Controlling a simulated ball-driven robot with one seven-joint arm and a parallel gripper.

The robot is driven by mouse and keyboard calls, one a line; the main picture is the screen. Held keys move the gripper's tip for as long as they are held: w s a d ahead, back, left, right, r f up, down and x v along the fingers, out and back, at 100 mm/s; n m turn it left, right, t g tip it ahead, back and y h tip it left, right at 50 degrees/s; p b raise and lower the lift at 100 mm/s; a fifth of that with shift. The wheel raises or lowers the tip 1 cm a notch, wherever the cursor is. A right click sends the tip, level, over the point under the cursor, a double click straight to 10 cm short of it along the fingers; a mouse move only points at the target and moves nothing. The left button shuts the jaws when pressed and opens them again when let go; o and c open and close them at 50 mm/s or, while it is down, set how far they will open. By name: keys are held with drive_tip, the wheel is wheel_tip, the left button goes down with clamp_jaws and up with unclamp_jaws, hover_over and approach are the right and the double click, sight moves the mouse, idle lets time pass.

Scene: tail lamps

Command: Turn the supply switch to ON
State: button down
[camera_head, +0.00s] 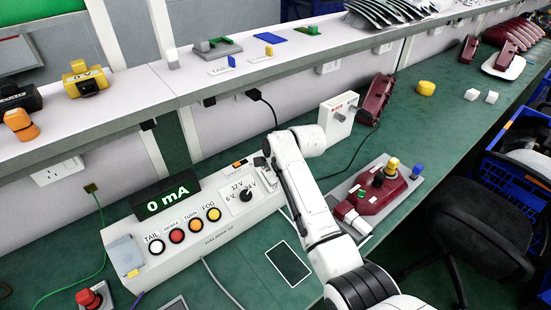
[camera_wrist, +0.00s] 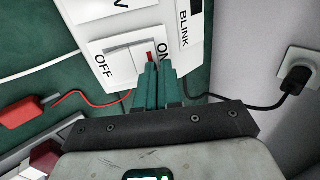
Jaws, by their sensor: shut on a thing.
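The supply switch (camera_wrist: 122,58) is a white rocker in the wrist view, with OFF on its left and ON on its right. A red mark shows near its ON end. My gripper (camera_wrist: 158,68) has its green fingers close together, tips at the ON end, partly covering it and the ON label. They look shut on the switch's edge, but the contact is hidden.
A voltage knob (camera_head: 246,195) and several coloured sockets are on the box. A red lamp fixture (camera_head: 372,195) stands right of my arm. In the wrist view, a red lead (camera_wrist: 95,100) and a black plug (camera_wrist: 292,80) lie either side of the fingers.

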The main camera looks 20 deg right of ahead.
drive_tip(key=shift+w+a+f+g, duration=0.15)
drive_tip(key=shift+w+f+g, duration=0.15)
drive_tip(key=shift+g, duration=0.2)
drive_tip(key=shift+s, duration=0.1)
drive_tip(key=shift+s+f, duration=0.15)
drive_tip(key=shift+s, duration=0.05)
drive_tip(key=shift+s+d+f+p, duration=0.2)
drive_tip(key=shift+s+f+p, duration=0.2)
drive_tip(key=shift+p, duration=0.45)
drive_tip(key=r+p, duration=0.2)
drive_tip(key=r, duration=0.1)
drive_tip(key=r+p, duration=0.1)
drive_tip(key=shift+s+d+r+p, duration=0.25)
drive_tip(key=shift+s+r+p, duration=0.1)
drive_tip(key=shift+s+r, duration=0.05)
drive_tip(key=b+v, duration=0.1)
drive_tip(key=v, duration=0.9)
drive_tip(key=shift+w+a+r, duration=0.25)
drive_tip(key=shift+r, duration=0.1)
